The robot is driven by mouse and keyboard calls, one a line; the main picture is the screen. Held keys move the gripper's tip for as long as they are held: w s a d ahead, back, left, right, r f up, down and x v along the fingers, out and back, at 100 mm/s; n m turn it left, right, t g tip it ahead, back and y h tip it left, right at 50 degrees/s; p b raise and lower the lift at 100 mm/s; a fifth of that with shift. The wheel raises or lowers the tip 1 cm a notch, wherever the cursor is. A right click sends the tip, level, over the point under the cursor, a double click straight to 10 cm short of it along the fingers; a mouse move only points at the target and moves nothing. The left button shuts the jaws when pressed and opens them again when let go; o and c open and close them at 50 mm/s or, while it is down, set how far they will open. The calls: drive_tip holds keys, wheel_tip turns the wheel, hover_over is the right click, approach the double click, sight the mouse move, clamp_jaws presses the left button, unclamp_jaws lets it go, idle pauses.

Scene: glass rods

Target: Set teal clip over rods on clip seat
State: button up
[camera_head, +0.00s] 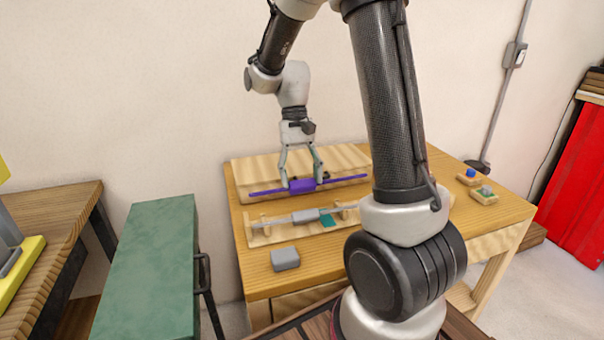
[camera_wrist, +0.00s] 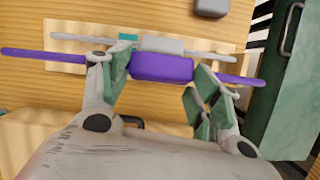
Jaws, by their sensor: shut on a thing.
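My gripper (camera_head: 303,178) is shut on the thick middle of a purple rod (camera_head: 302,186), with one finger at each end of that part. The wrist view also shows the purple rod (camera_wrist: 162,68) between the green-padded fingers. A grey rod with a thick grey middle (camera_head: 306,216) lies along a wooden holder (camera_head: 290,237) in front of the purple rod. A flat teal piece (camera_head: 327,219) is beside the grey middle, and the wrist view shows it too (camera_wrist: 127,37). I cannot tell whether it is the clip or its seat. The purple rod's height above the table is unclear.
A loose grey block (camera_head: 285,258) lies near the table's front left. Two small wooden bases, one with a blue piece (camera_head: 470,173) and one with a grey piece (camera_head: 486,189), stand at right. A wooden board (camera_head: 250,168) lies behind the purple rod. A green cabinet (camera_head: 150,260) stands left.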

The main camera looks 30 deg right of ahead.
sight(301, 192)
drive_tip(key=shift+f, duration=3.25)
drive_tip(key=shift+r, duration=0.15)
drive_tip(key=shift+r, duration=0.45)
drive_tip(key=shift+f, duration=0.85)
drive_tip(key=o, duration=1.5)
drive_tip(key=shift+o, duration=0.2)
